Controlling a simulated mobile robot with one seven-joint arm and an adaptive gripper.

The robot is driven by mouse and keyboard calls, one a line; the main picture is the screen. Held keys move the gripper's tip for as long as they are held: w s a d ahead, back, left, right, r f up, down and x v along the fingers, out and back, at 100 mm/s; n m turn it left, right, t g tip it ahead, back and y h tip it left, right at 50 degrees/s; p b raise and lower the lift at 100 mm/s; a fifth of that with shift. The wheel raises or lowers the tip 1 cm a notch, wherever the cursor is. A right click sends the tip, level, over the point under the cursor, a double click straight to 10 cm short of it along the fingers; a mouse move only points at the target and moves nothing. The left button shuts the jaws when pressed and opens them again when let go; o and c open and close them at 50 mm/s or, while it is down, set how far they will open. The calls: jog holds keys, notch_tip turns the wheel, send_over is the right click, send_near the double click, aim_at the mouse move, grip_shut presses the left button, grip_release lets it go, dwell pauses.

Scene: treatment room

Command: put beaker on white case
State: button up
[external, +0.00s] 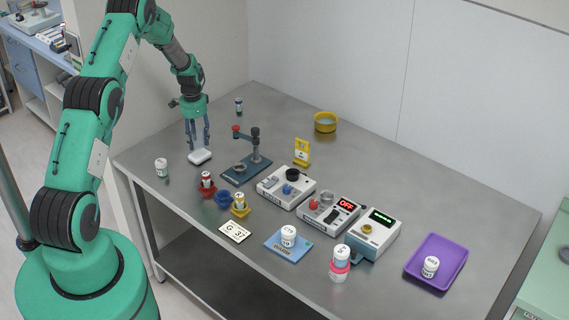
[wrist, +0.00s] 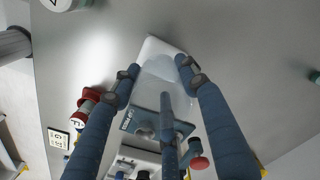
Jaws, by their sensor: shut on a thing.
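The white case (external: 200,157) lies flat on the metal table at the left; it also shows in the wrist view (wrist: 152,46). My gripper (external: 197,146) points down just above the case. In the wrist view, my gripper's blue fingers (wrist: 160,82) are shut around a clear, see-through beaker (wrist: 161,69). The beaker overlaps the case in that view. I cannot tell whether its bottom touches the case. In the external view the beaker is hardly visible between the fingers.
A white jar (external: 161,167) stands left of the case. A dark stand (external: 246,168) is close on the right, with red, blue and yellow small holders (external: 239,209) in front. Bare table lies behind the case.

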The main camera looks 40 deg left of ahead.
aim_at(198, 146)
jog(key=shift+w+a, duration=0.1)
jog(key=shift+w, duration=0.1)
jog(key=shift+f, duration=0.15)
jog(key=shift+f, duration=1.65)
jog(key=shift+f, duration=0.2)
jog(key=o, duration=1)
jog(key=shift+r, duration=0.1)
jog(key=shift+r, duration=6.1)
